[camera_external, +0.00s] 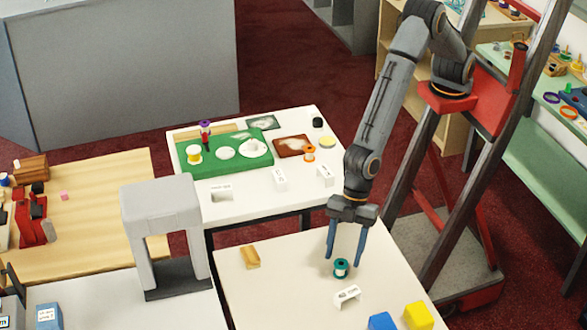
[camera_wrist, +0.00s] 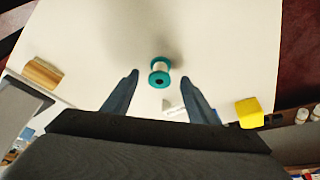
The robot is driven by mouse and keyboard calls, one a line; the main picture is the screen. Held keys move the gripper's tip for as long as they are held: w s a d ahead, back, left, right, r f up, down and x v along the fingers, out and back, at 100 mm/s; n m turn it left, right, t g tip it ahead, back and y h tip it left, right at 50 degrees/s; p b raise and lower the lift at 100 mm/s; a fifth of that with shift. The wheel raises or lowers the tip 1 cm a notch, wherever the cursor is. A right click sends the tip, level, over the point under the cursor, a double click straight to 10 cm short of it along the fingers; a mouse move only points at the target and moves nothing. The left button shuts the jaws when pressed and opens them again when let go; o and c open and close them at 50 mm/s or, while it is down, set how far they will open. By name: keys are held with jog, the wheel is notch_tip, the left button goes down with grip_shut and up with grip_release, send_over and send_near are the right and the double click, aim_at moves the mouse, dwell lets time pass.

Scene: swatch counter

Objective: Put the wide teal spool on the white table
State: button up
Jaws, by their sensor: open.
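The wide teal spool (camera_external: 341,268) has teal flanges and a pale middle, and stands on the near white table (camera_external: 280,290). In the wrist view the spool (camera_wrist: 160,73) shows between my fingertips, with white space on both sides. My gripper (camera_external: 345,257) points down just over the spool, with its blue fingers spread. In the wrist view my gripper (camera_wrist: 160,77) is open and holds nothing. A second white table (camera_external: 255,207) stands behind, with a green tray (camera_external: 188,163) on it.
On the near table are a wooden block (camera_external: 250,257), a white bracket-like piece (camera_external: 347,295), a blue block (camera_external: 382,321) and a yellow block (camera_external: 418,316). A grey arch (camera_external: 160,200) stands left. The back table holds several small items.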

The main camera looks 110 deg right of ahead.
aim_at(340, 260)
jog(key=shift+p+x, duration=0.55)
jog(key=shift+x, duration=1.3)
jog(key=shift+w+a, duration=0.1)
jog(key=shift+w, duration=0.05)
jog(key=c, duration=1.2)
jog(key=shift+c, duration=0.2)
jog(key=shift+r, duration=0.15)
